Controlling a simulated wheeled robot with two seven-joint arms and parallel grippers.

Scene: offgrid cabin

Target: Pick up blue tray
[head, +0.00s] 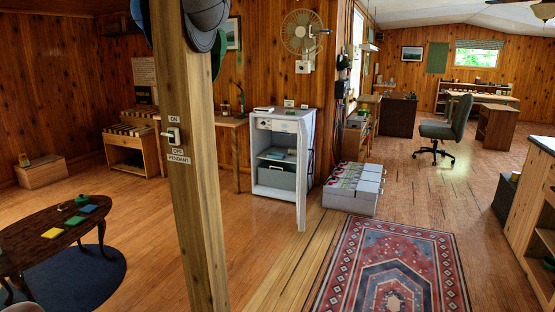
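A small flat blue piece (88,209) lies on the dark oval table (22,256) at the left; it may be the blue tray, but it is too small to tell. A flat green piece (75,221) and a flat yellow piece (52,233) lie beside it in a row. A small bluish item (276,155) also rests on a shelf inside the open white cabinet (262,171); I cannot tell what it is. Neither of my grippers is in view.
A wooden post (187,200) with a switch stands close in front, between the oval table and the cabinet. The cabinet door (302,178) stands open. Grey battery boxes (350,203) sit on the floor near a patterned rug (390,265). The wooden floor between is clear.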

